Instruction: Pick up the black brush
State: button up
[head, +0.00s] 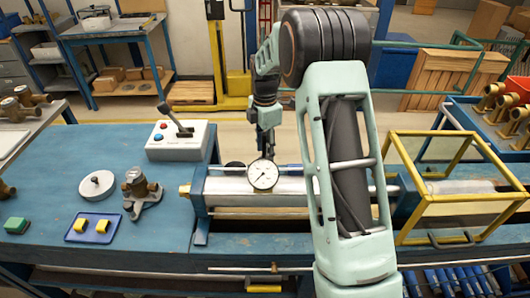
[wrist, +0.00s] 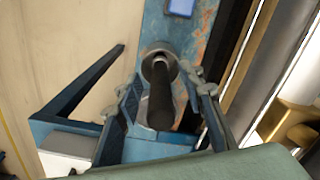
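In the wrist view a black, rounded cylinder with a grey round collar, which I take to be the black brush (wrist: 161,103), lies between the fingers of my gripper (wrist: 163,82). The fingers stand apart on either side of it, with a visible gap at the left; contact on the right is unclear. Blue bench surface shows around it. In the head view my gripper (head: 266,148) points down behind the round white dial gauge (head: 262,174). I cannot make out the brush clearly there.
A grey control box (head: 177,141) with a black lever stands left of my gripper. A brass-and-grey meter (head: 141,192), a white round lid (head: 97,185) and a blue plate (head: 91,228) lie further left. A yellow-framed guard (head: 398,160) stands right of my arm.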

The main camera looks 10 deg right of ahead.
aim_at(265, 134)
jog(key=shift+f, duration=0.25)
grip_shut()
jog(key=shift+r, duration=0.1)
notch_tip(265, 134, up, 10)
jog(key=shift+f+b, duration=0.1)
jog(key=shift+b, duration=0.55)
